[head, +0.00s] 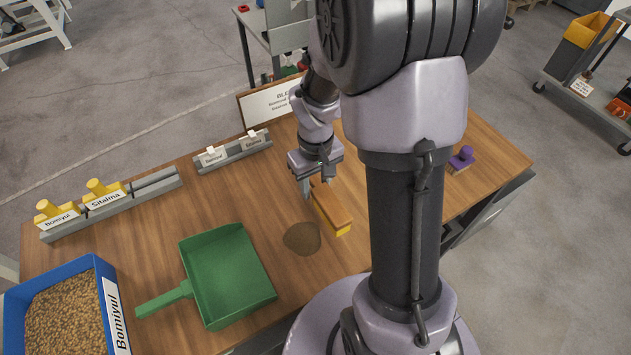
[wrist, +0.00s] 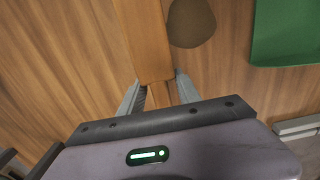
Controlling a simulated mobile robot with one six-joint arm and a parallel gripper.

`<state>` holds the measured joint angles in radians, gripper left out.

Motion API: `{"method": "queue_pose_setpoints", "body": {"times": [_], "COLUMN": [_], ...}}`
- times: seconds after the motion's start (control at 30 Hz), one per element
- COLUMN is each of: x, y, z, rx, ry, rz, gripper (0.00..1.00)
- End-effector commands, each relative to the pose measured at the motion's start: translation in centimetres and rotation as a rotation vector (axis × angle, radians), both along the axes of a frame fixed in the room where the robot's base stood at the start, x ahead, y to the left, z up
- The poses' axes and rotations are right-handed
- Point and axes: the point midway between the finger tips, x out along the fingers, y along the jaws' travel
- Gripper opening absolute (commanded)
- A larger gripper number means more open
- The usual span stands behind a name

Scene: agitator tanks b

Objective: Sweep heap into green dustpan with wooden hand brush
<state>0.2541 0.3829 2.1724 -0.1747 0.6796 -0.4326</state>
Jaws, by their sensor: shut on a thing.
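The wooden hand brush (head: 331,206) has an orange-brown wooden block and yellow bristles below it. My gripper (head: 316,185) is shut on the brush near its far end. In the wrist view the brush (wrist: 144,40) runs between the two fingers of the gripper (wrist: 159,92). The heap (head: 302,238) is a flat brown mound on the table, just left of the brush.
A blue crate (head: 104,290) of grain labelled Bomiyul stands at the left front. Grey racks (head: 150,189) with yellow labelled pieces (head: 104,191) and a sign (head: 268,103) line the back. A purple object (head: 461,159) sits at the right.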

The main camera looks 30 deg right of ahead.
Motion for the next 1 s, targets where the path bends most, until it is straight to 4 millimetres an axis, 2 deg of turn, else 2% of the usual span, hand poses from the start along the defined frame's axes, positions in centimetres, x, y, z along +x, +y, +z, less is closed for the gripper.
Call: {"method": "queue_pose_setpoints", "body": {"times": [0.53, 1.0], "x": [-0.1, 0.0], "y": [0.0, 4.7], "z": [-5.7, -5.2], "rx": [0.000, 0.000], "ry": [0.001, 0.000], "rz": [-0.001, 0.001], "gripper": [0.00, 0.00]}}
